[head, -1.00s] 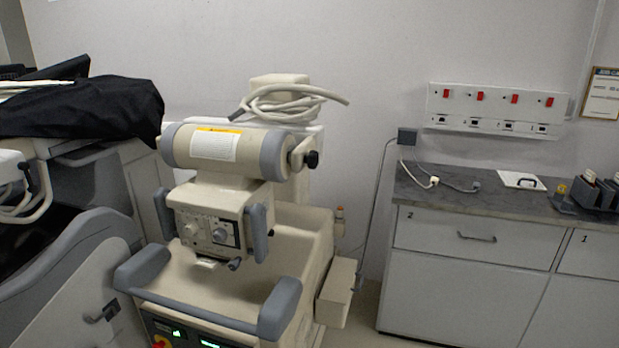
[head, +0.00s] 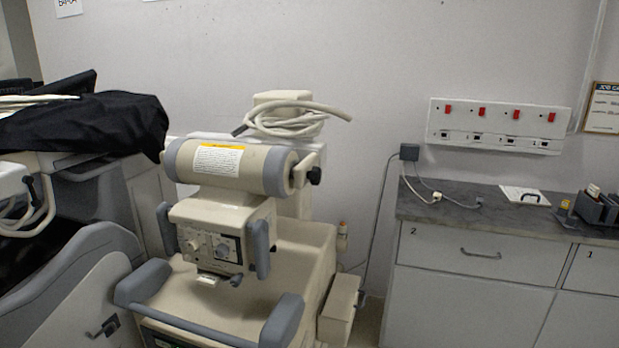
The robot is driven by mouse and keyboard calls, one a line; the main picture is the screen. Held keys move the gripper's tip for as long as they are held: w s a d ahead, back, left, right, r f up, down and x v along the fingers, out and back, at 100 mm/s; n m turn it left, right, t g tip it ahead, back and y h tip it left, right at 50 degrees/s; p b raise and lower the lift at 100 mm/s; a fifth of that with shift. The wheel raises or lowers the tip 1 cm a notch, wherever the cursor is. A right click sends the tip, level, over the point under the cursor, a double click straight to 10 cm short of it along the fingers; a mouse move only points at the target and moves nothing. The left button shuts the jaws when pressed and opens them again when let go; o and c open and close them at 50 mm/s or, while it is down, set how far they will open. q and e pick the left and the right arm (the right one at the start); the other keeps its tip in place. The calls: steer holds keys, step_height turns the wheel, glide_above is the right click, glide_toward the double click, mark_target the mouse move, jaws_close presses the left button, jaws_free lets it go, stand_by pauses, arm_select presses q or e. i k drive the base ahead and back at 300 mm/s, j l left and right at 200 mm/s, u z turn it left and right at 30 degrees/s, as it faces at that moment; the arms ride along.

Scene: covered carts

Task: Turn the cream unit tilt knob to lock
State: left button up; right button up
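The cream unit (head: 240,220) stands left of centre in the head view, with a cylindrical tube head that has grey ends and a white and yellow label. A black knob (head: 314,175) sticks out at the right end of the tube head, on a cream bracket; it looks like the tilt knob. I cannot read its setting. Round dials (head: 220,246) sit on the front box below the tube head. Neither of my grippers shows in the head view.
A partly black-draped cart (head: 80,125) stands close at the left. A grey-topped cabinet (head: 480,215) stands at the right, holding a clipboard (head: 524,196) and a dark organiser (head: 597,208). A cable (head: 380,220) hangs between unit and cabinet. A grey handle (head: 285,320) crosses the unit's front.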

mark_target(315, 175)
steer(key=i+l+u, duration=0.15)
steer(key=l+u, duration=0.75)
steer(key=l, duration=0.25)
